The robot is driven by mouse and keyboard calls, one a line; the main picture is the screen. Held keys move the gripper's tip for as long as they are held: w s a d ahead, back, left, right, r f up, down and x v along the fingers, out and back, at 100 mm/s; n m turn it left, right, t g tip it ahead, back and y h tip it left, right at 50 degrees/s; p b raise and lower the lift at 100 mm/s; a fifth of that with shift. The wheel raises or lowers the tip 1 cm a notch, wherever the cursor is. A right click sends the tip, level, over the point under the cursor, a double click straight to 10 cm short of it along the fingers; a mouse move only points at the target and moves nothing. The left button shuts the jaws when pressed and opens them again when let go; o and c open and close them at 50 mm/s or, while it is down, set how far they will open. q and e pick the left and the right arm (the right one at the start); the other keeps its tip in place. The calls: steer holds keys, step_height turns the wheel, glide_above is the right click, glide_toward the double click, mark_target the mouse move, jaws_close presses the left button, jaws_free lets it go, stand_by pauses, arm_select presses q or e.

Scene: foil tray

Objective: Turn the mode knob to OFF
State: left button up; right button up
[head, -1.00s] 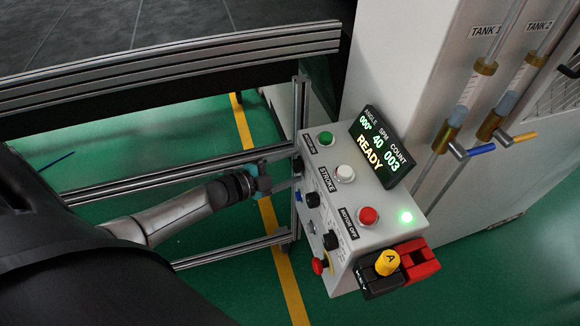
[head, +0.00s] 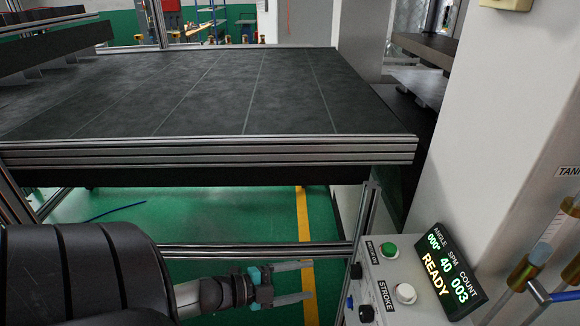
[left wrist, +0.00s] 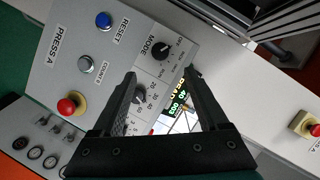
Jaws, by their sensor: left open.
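The mode knob (left wrist: 160,52) is a black knob on the grey control panel, beside the word MODE, in the left wrist view. Its scale has OFF at one end. I cannot tell which mark its pointer faces. In the head view the knob (head: 355,271) is at the left side of the control box. My left gripper (head: 312,281) is open and empty, left of the box and apart from the knob. In the left wrist view its fingers (left wrist: 163,76) spread below the knob, over the panel. My right gripper is not in view.
A lit READY display (head: 447,270) stands on top. Metal frame rails (head: 250,250) run behind my left gripper.

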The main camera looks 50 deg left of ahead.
arm_select(q)
steer(key=shift+v, duration=1.4)
steer(key=s+a+f+n+g+y+b, duration=0.1)
steer(key=s+f+n+g+y+b, duration=0.2)
steer(key=f, duration=1)
steer(key=s+f+n+g+y+b, duration=0.1)
steer(key=s+f+n+y+b, duration=0.35)
steer(key=f, duration=0.75)
steer(key=s+d+f+n+g+h+b, duration=0.1)
steer(key=s+d+f+n+g, duration=0.2)
steer(key=s+d+f, duration=0.4)
steer(key=s+d+f+n+g+h+b, duration=0.1)
steer(key=s+d+f+g, duration=0.5)
steer(key=s+f, duration=0.6)
steer(key=shift+s+d+f+n+b, duration=0.3)
steer(key=shift+d+f+n+b, duration=0.4)
steer(key=shift+d+n, duration=0.45)
steer(key=shift+r, duration=0.1)
